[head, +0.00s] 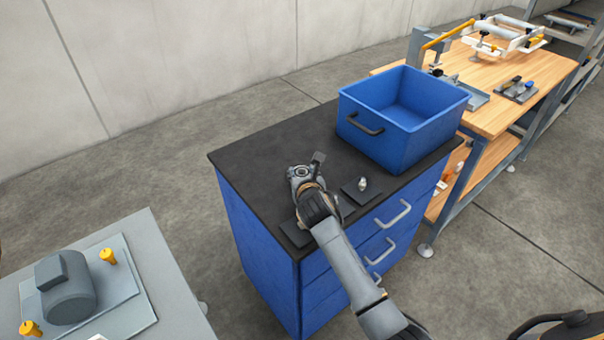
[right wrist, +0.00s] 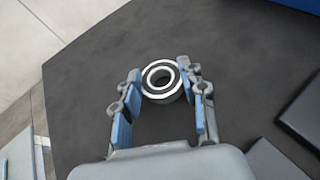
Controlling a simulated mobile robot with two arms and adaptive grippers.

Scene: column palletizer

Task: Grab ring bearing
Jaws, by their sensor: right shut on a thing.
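The ring bearing (right wrist: 160,81) is a silver ring with a dark band and an open centre. In the right wrist view it sits between the two fingertips of my right gripper (right wrist: 162,88), over the black cabinet top (right wrist: 85,75). My right gripper is shut on it, with blue pads on the inner sides of the fingers. In the head view my right gripper (head: 306,173) is low over the cabinet top (head: 255,150), and the bearing shows small at its tip. I cannot tell whether the bearing touches the top. My left gripper is not in view.
A blue bin (head: 385,137) stands at the back right of the cabinet. A dark pad (head: 350,193) bears a small metal part (head: 362,184); another pad (head: 295,234) is near the front edge. A motor (head: 68,290) is on the left table. The cabinet's back left is clear.

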